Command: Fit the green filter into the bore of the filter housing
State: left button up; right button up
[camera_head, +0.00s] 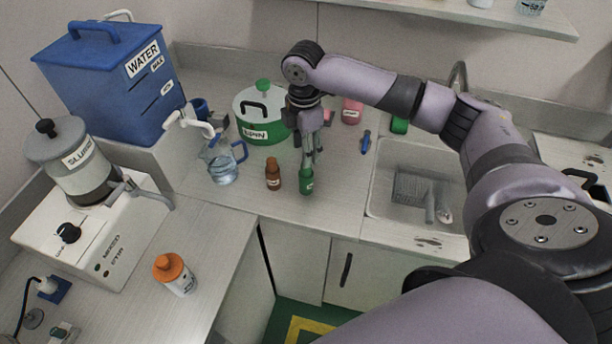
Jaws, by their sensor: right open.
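My right gripper (313,157) is open and points down, its fingertips just above or around the top of a small green bottle (306,183); I cannot tell whether they touch it. The bottle stands upright near the counter's front edge. A green object (400,126) lies at the back rim of the sink, partly hidden by my right arm; I cannot tell whether it is the green filter. I cannot make out the filter housing or its bore for certain. My left gripper is out of view.
A brown bottle (273,174) stands close left of the green one. The sink (388,207) is right. An orange-capped bottle (177,277) stands on the left counter, which has free room.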

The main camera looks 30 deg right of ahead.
aim_at(306, 178)
notch_tip(306, 178, down, 2)
jog(key=shift+f, duration=0.2)
jog(key=f, duration=0.1)
jog(key=f+p, duration=0.1)
jog(key=f, duration=0.2)
jog(key=shift+w+d+f+p, duration=0.1)
jog(key=shift+d+f+p, duration=0.05)
jog(key=shift+d+p, duration=0.2)
jog(key=shift+f, duration=0.45)
grip_shut()
